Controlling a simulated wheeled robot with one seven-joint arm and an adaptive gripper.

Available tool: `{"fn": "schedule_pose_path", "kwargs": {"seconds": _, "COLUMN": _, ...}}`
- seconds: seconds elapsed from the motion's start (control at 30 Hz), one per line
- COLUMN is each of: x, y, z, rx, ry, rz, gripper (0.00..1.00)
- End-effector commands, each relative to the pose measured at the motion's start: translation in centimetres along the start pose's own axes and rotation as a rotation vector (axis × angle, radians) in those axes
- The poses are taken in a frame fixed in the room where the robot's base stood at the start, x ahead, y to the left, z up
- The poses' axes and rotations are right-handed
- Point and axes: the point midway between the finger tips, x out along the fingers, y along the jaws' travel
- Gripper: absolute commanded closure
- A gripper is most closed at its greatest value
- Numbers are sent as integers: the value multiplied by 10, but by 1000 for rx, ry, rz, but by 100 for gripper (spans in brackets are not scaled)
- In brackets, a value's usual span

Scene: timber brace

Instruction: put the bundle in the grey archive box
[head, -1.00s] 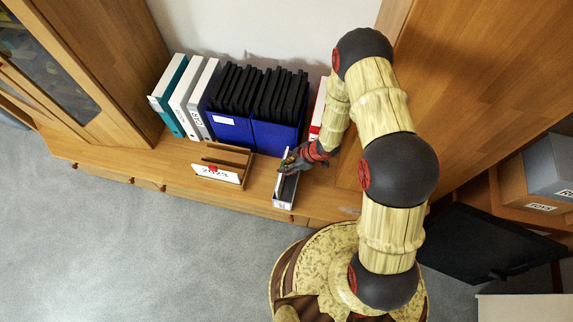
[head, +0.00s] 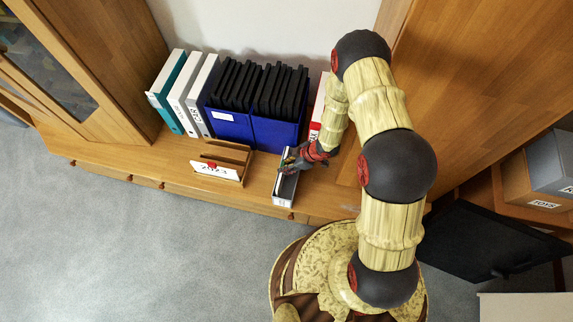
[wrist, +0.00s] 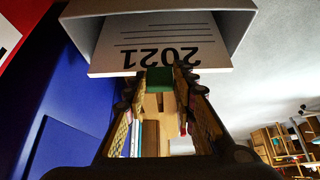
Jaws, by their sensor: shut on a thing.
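A white bundle with "2021" printed on it (wrist: 160,45) fills the top of the wrist view, upside down. A green piece (wrist: 159,80) sits at its near edge between my fingertips. My gripper (wrist: 158,88) is shut on the bundle at this green piece. The bundle lies partly inside a light grey open holder (wrist: 245,18), whose walls surround it. In the head view the holder (head: 286,190) is at the shelf's front edge, with my gripper (head: 288,163) at its far end. A grey box with a cut-off label (head: 556,162) stands at the far right.
A wooden holder (head: 232,150) with a "2023" bundle (head: 216,171) stands left of my gripper. Blue boxes (head: 272,136) of black folders and several binders (head: 182,100) stand behind. A cardboard box (head: 530,190) and a black panel (head: 490,245) are at right. Floor at left is clear.

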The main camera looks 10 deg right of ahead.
Motion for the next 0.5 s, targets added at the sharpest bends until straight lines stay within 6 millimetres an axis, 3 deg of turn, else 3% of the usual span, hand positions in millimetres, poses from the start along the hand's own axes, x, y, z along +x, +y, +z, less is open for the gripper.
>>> {"fn": "schedule_pose_path", "kwargs": {"seconds": 0.5, "x": -1, "y": 0, "z": -1, "rx": 0, "ry": -20, "rz": 0, "gripper": 100}}
